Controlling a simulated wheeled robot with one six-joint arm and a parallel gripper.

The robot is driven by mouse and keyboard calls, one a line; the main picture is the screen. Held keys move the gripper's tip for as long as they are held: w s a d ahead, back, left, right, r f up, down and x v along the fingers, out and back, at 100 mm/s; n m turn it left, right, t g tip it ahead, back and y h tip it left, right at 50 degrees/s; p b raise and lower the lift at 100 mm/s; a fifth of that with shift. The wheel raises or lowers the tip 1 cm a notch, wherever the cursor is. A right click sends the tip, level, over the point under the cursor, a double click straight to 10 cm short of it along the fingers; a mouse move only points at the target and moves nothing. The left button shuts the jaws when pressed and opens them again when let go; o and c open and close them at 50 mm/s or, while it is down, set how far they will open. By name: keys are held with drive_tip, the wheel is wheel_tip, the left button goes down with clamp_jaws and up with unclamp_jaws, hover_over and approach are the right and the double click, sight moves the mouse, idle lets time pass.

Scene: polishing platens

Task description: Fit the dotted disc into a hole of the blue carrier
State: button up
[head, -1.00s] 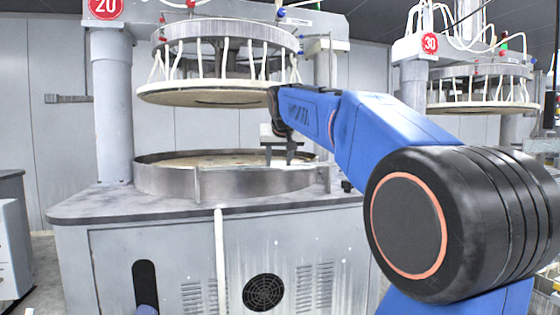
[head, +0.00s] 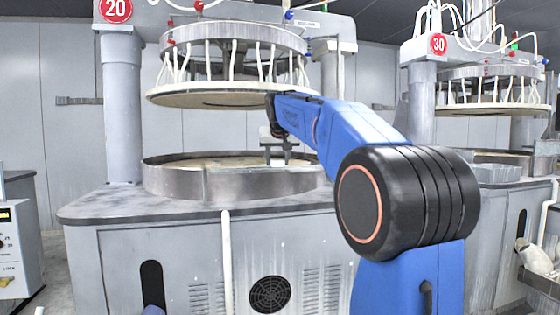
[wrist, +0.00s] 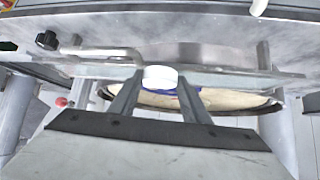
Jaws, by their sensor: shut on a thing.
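My gripper (head: 277,160) hangs over the right part of the round basin of machine 20 in the head view. In the wrist view its two fingers (wrist: 158,92) are shut on a white round piece, the disc (wrist: 160,76); no dots can be made out on it. Part of the blue carrier (wrist: 187,96) shows as a blue edge behind the fingers, on the beige platen (wrist: 230,101). The disc appears above the platen. The carrier's holes are hidden, and I cannot tell how the disc lines up with them.
A metal basin wall (head: 235,184) rings the platen. The raised upper plate (head: 220,97) with white hoses hangs over it, close to my arm. A thick column (head: 121,110) stands at left. Machine 30 (head: 490,108) is at right.

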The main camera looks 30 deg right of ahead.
drive_tip(key=shift+w+d, duration=0.6)
drive_tip(key=shift+w, duration=3.25)
drive_tip(key=shift+w+d, duration=0.65)
drive_tip(key=shift+w, duration=3.15)
drive_tip(key=shift+w+d, duration=0.6)
drive_tip(key=shift+w, duration=3.25)
drive_tip(key=shift+w+f, duration=0.15)
drive_tip(key=shift+w, duration=0.05)
drive_tip(key=shift+a+f+x, duration=0.1)
drive_tip(key=shift+a+x, duration=0.05)
drive_tip(key=shift+x, duration=0.55)
drive_tip(key=shift+a+f+x, duration=0.1)
drive_tip(key=shift+a+x, duration=0.05)
drive_tip(key=shift+x, duration=0.6)
drive_tip(key=shift+a+f+x, duration=0.1)
drive_tip(key=shift+a+x, duration=0.05)
drive_tip(key=shift+x, duration=0.55)
drive_tip(key=shift+s+f, duration=0.1)
drive_tip(key=shift+f, duration=1.35)
drive_tip(key=shift+f, duration=0.2)
drive_tip(key=o, duration=1.1)
drive_tip(key=shift+o, duration=0.2)
drive_tip(key=v, duration=1.7)
drive_tip(key=shift+s+a+r, duration=0.2)
drive_tip(key=shift+a, duration=0.05)
